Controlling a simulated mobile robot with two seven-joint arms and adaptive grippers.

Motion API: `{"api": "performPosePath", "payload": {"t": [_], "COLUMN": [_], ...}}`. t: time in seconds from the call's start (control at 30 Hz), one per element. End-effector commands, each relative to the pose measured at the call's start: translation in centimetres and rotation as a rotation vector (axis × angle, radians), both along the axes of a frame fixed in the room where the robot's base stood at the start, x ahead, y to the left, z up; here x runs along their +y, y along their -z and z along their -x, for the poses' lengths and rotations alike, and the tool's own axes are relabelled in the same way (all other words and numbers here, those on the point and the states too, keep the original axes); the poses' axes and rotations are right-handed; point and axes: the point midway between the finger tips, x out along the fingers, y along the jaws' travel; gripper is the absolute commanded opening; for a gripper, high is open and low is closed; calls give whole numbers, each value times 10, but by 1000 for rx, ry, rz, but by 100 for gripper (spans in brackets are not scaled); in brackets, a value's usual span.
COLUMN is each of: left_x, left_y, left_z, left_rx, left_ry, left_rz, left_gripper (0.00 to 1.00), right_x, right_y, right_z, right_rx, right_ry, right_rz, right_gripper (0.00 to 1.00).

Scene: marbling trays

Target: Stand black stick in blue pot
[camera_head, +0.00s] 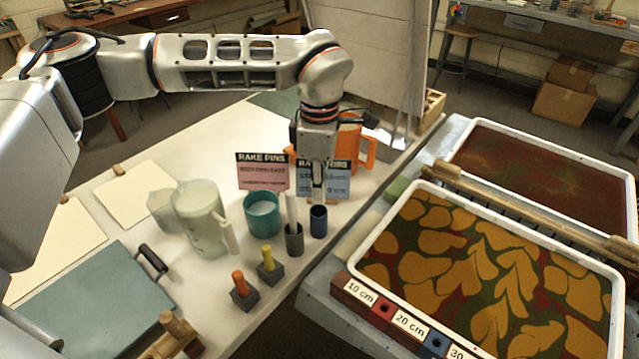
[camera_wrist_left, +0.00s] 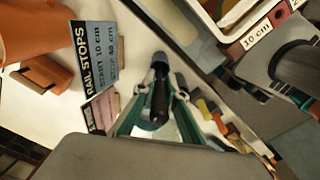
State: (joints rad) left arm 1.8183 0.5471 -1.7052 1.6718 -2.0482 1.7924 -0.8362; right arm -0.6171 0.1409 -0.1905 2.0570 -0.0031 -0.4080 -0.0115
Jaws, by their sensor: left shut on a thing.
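My left gripper (camera_head: 318,198) points down just above the dark blue pot (camera_head: 318,222), with its fingers shut. In the left wrist view the gripper (camera_wrist_left: 157,105) is closed on the black stick (camera_wrist_left: 160,97). The stick extends from between the fingers toward the blue pot (camera_wrist_left: 160,58). I cannot tell whether its end is inside the rim or just above it. The stick is hard to make out in the head view. My right gripper is not in view.
A grey pot (camera_head: 294,240) holding a white stick stands close left of the blue pot. A teal cup (camera_head: 262,214), a pitcher (camera_head: 198,228) and two sign cards (camera_head: 264,172) are nearby. A marbling tray (camera_head: 375,262) lies to the right.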

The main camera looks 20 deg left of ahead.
Motion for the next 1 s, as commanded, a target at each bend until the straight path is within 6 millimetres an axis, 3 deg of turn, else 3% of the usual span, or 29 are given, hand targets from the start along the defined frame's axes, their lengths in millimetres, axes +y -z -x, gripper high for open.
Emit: {"api": "performPosePath", "payload": {"t": [0.3, 0.33, 0.4, 0.63, 0.7, 0.73, 1.0], "left_x": [0, 0, 0, 0, 0, 0, 0], "left_y": [1, 1, 0, 0, 0, 0, 0], "left_z": [0, 0, 0, 0, 0, 0, 0], "left_rx": [0, 0, 0, 0, 0, 0, 0], "left_ry": [0, 0, 0, 0, 0, 0, 0], "left_rz": [0, 0, 0, 0, 0, 0, 0], "left_gripper": [1, 20, 32, 32, 46, 48, 48], "right_x": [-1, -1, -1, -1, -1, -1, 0], "right_y": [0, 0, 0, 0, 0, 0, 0], "right_z": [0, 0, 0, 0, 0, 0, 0], "right_rx": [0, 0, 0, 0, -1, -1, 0], "right_ry": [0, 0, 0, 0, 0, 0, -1], "right_rz": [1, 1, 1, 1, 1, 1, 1], "right_gripper": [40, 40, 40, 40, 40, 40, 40]}}
